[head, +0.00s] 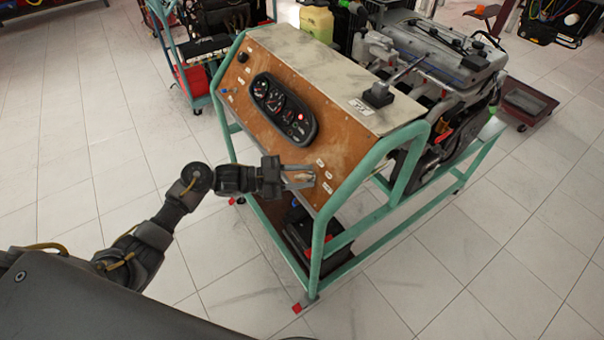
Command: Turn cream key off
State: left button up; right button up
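The cream key (301,176) shows as a small pale shape at the lower right of the brown panel (240,105). It is largely covered by my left gripper (302,178), whose fingers reach to the panel from the left, one above and one below it. Whether the fingers press on the key or stand apart from it is too small to tell. The key's turn angle cannot be read. A red lamp is lit on the black gauge cluster (283,107). My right gripper is not in view.
The panel belongs to an engine trainer with a green tube frame (322,235). The engine (435,60) sits behind it. A black battery-like box (302,232) is low inside the frame. Another green cart (190,50) stands behind left. Tiled floor is clear at left and front right.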

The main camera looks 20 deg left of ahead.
pick_arm(q)
grip_shut()
dwell(0.3)
jog(key=n+t+p, duration=0.2)
jog(key=n+t+y+p, duration=0.1)
jog(key=n+t, duration=0.1)
jog(key=n, duration=0.1)
jog(key=shift+r+n+t+p, duration=0.15)
jog(key=shift+n+t+p, duration=0.15)
jog(key=shift+p, duration=0.05)
jog(key=n+t+y+p, duration=0.2)
jog(key=n+t, duration=0.1)
jog(key=n, duration=0.1)
jog(key=shift+n, duration=0.3)
jog(key=shift+w+n+t+y+p, duration=0.1)
jog(key=shift+n+t+y+p, duration=0.4)
jog(key=shift+n+y+p, duration=0.15)
jog(key=shift+n, duration=0.25)
grip_release()
